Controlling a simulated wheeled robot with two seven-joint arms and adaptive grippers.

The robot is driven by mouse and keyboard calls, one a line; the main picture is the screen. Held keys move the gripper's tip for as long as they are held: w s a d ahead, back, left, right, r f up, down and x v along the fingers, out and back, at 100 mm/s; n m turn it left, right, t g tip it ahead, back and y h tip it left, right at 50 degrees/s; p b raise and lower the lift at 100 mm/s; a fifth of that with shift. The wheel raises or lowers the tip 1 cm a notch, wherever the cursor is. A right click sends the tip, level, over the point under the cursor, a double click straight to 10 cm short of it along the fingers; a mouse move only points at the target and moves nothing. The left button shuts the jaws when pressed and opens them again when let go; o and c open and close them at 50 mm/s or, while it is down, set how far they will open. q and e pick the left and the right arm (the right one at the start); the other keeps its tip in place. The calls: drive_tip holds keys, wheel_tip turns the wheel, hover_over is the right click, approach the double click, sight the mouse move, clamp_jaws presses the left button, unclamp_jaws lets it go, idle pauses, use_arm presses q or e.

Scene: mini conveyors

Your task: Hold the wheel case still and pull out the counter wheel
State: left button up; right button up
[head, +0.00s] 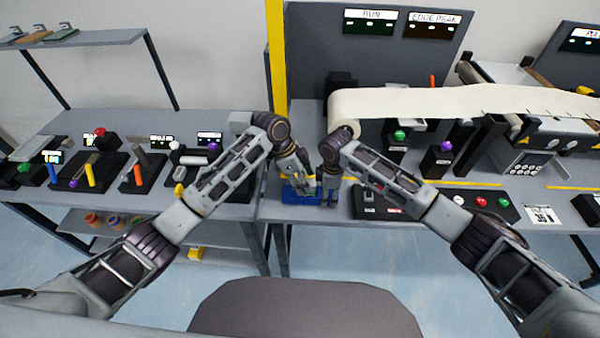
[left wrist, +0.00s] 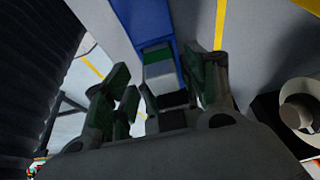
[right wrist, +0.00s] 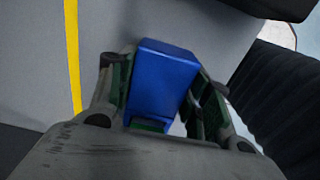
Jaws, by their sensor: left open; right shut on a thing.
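The blue wheel case (head: 296,196) lies near the front edge of the table, in the middle of the head view. My right gripper (head: 329,203) is at its right end. The right wrist view shows the blue case (right wrist: 163,78) between my right fingers, which are shut on it. My left gripper (head: 306,184) is just over the case, jaws open. In the left wrist view the case (left wrist: 157,48) shows ahead, with green, pale grey and dark parts (left wrist: 159,73) between my open left fingers (left wrist: 165,85). I cannot tell which part is the counter wheel.
A roller conveyor with a cream belt (head: 440,101) stands behind to the right. A dark button panel (head: 440,206) lies to the right of my right gripper. Dark fixtures with coloured levers (head: 90,175) stand on the left table. A yellow post (head: 277,60) rises behind.

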use_arm(q)
drive_tip(key=shift+x, duration=1.15)
use_arm(e)
drive_tip(key=shift+s+f, duration=0.15)
drive_tip(key=shift+f, duration=0.1)
use_arm(q)
drive_tip(key=shift+c, duration=0.2)
drive_tip(key=c, duration=1.1)
drive_tip(key=shift+r, duration=0.4)
